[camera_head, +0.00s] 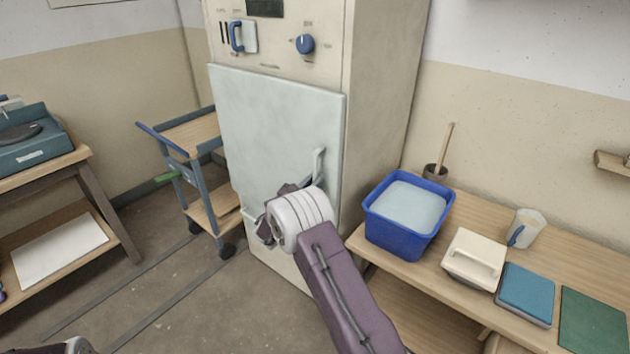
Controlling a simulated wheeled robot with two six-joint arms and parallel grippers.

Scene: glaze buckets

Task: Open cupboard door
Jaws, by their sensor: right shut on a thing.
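The cupboard is a tall cream cabinet (385,100) with a pale grey-green door (270,130). The door has an upright light handle (319,163) near its right edge. My right gripper (268,226) is at the lower front of the door, with its white wrist and purple forearm reaching up from the bottom of the view. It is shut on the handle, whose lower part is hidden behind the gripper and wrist. I cannot tell whether the door stands slightly ajar. My left gripper is not in view; a small light part shows at the bottom left edge.
A blue-framed trolley (190,165) stands close to the door's left. At the right, a wooden bench (455,285) holds a blue bucket (397,232), a cream lidded box (472,262) and a jug (525,230). Open floor (190,305) lies in front and left.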

